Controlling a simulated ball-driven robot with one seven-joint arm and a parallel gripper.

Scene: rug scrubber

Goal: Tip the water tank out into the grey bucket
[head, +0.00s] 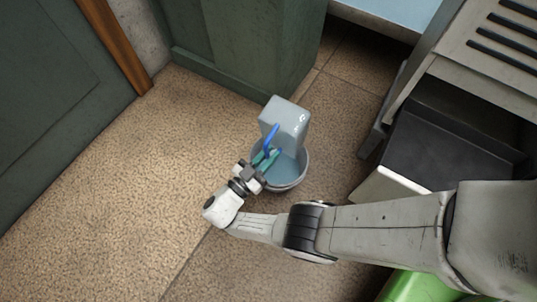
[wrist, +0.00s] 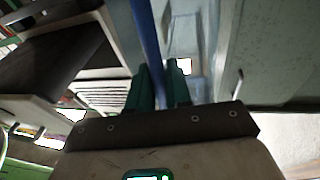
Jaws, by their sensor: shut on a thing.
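The water tank (head: 287,118) is a pale grey, boxy container with a blue handle (head: 271,138). In the head view it is over the far part of the round grey bucket (head: 292,184) and hides the bucket's far rim. I cannot tell whether the tank touches the rim or how far it is tilted. The bucket's inside looks bluish; I cannot tell whether water is in it. My gripper (head: 267,157), with teal fingers, is shut on the blue handle at the bucket's near left side. The wrist view shows the handle (wrist: 146,45) running up from between the fingers (wrist: 160,85).
The bucket stands on brown floor tiles (head: 130,190). A dark green cabinet (head: 240,50) is behind it. A grey slatted unit with an open dark compartment (head: 440,145) is at right. A bright green thing (head: 415,287) is at the bottom. Floor at left is clear.

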